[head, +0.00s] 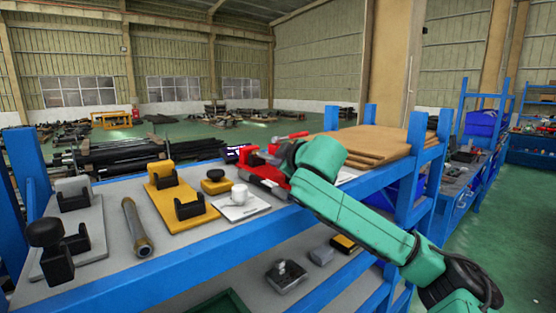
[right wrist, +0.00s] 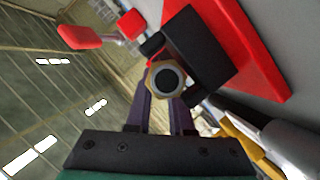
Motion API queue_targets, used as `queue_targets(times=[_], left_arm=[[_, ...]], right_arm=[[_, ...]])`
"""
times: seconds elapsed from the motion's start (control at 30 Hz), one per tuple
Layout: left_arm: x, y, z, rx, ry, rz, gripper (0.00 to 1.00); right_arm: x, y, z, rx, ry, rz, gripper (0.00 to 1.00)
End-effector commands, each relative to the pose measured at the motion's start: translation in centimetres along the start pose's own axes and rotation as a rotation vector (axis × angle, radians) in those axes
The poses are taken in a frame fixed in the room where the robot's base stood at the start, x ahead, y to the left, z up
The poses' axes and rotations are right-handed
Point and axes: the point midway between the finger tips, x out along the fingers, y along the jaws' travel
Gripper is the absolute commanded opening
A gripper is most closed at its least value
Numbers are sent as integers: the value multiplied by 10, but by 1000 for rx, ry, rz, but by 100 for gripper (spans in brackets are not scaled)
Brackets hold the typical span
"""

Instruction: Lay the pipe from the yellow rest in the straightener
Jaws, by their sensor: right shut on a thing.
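My right gripper (right wrist: 163,100) is shut on a pipe with a brass hex end (right wrist: 167,78), seen end-on in the right wrist view. The pipe is at a black cradle (right wrist: 205,58) on a red plate (right wrist: 262,35); I cannot tell whether it rests in it. In the head view my right arm covers part of this red stand (head: 252,161). The yellow rest (head: 175,210) has two black cradles, both empty. Another grey pipe with brass ends (head: 136,228) lies on the shelf left of it. My left gripper is out of view.
A grey plate (head: 92,232) with black cradles and a round knob stands at the left. Brown boards (head: 385,145) lie at the right.

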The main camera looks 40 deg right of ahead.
Motion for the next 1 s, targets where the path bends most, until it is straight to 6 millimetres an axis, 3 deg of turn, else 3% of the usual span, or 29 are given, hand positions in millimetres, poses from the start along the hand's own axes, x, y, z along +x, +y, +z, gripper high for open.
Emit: queue_targets(times=[0.4,0.43,0.5,0.83,1.0], left_arm=[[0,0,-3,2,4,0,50],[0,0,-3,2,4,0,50],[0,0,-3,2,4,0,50],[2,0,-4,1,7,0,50],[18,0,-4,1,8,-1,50]], right_arm=[[-1,1,-1,0,2,2,0],[0,1,-1,0,2,2,32],[0,1,-1,0,2,2,55],[-1,0,0,0,0,-1,55],[-19,-2,3,0,2,3,55]])
